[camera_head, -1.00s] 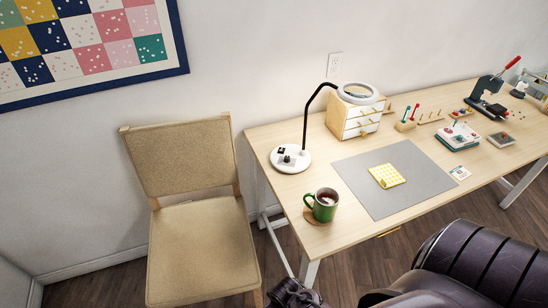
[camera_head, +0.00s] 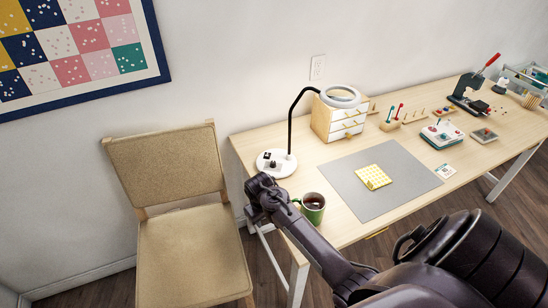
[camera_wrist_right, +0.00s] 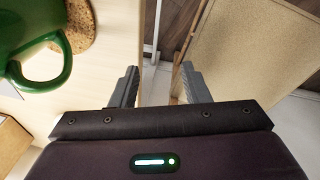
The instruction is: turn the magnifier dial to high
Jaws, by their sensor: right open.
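The magnifier lamp stands at the left back of the table, with a ring-shaped head (camera_head: 340,96) on a black gooseneck. Its white round base (camera_head: 276,163) carries small dark controls; the dial's setting is too small to read. My right gripper (camera_head: 252,186) is just off the table's left edge, in front of the base and left of the green mug (camera_head: 313,208). In the right wrist view the gripper (camera_wrist_right: 160,85) has its two fingers apart with nothing between them. The mug (camera_wrist_right: 25,45) shows there at upper left. My left gripper is not in view.
The green mug stands close beside my right arm, on a cork coaster (camera_wrist_right: 80,22). A tan chair (camera_head: 185,230) stands left of the table. A drawer box (camera_head: 325,122) stands behind the lamp base.

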